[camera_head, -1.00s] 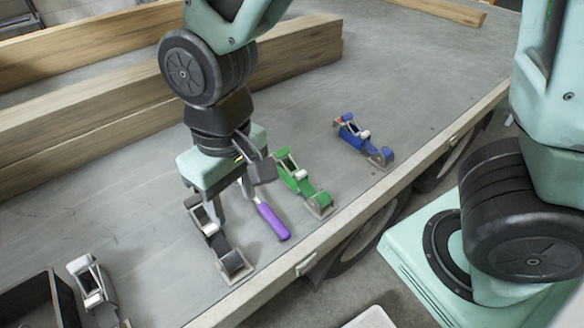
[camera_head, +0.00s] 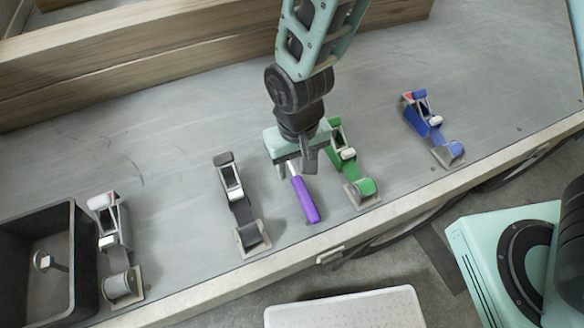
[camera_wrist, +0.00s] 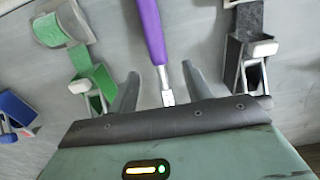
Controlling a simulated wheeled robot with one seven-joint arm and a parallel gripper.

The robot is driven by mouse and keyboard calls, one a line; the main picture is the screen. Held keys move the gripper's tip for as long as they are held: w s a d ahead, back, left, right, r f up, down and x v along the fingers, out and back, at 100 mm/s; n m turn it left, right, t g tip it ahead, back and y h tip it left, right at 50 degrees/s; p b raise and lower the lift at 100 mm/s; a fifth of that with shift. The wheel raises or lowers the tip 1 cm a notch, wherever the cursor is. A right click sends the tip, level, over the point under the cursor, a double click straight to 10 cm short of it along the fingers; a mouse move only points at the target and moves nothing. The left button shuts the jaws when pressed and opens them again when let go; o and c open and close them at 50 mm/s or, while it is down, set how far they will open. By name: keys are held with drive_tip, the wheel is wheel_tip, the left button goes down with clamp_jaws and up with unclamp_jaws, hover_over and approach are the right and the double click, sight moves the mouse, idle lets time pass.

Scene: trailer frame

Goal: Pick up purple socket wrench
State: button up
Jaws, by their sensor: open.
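The purple socket wrench (camera_head: 304,199) lies on the grey trailer bed between a black ratchet strap and a green one, its purple handle toward the front edge. My gripper (camera_head: 297,172) is over its metal end, which is partly hidden in the head view. In the wrist view the purple handle (camera_wrist: 150,30) runs down to a silver shaft (camera_wrist: 166,88) that ends between the two fingers of my gripper (camera_wrist: 158,85). The fingers are open, with a gap on each side of the shaft. I cannot tell the exact height above the bed.
A black ratchet strap (camera_head: 240,205) lies left of the wrench and a green one (camera_head: 352,170) close on its right. A blue strap (camera_head: 432,125) is farther right. A grey strap (camera_head: 113,245) lies beside a black bin (camera_head: 72,290). Wooden beams (camera_head: 150,60) lie behind.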

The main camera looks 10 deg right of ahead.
sight(297, 177)
drive_tip(key=shift+w+f, duration=0.15)
drive_tip(key=shift+f, duration=2.9)
clamp_jaws()
